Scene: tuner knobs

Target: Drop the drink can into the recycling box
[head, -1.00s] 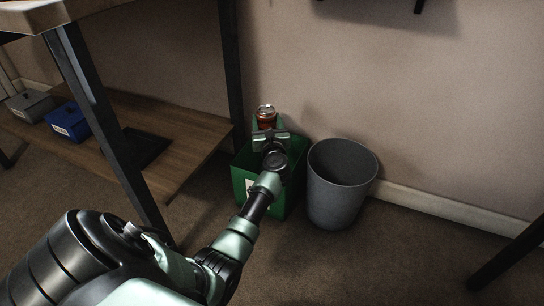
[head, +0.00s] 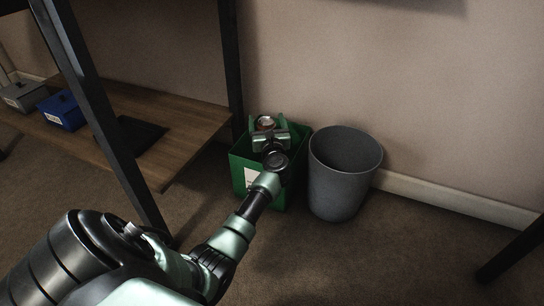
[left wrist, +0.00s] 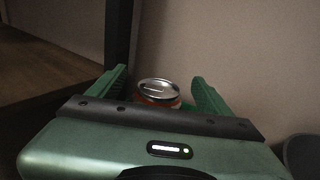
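The drink can (head: 265,123), orange-red with a silver top, is upright between the spread fingers of my left gripper (head: 267,122), over the green recycling box (head: 240,172). In the left wrist view the can (left wrist: 158,92) shows only its top and upper side, with a gap to each green finger of the left gripper (left wrist: 158,95). The left gripper is open. Its body hides the can's lower part, so I cannot tell whether the can touches anything below. The box has a white label on its front. My right gripper is not in view.
A grey bin (head: 340,180) stands just right of the box. A wooden shelf (head: 165,125) with dark metal legs is at the left, holding a blue box (head: 63,111) and a grey box (head: 24,96). The wall is close behind. Carpet in front is free.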

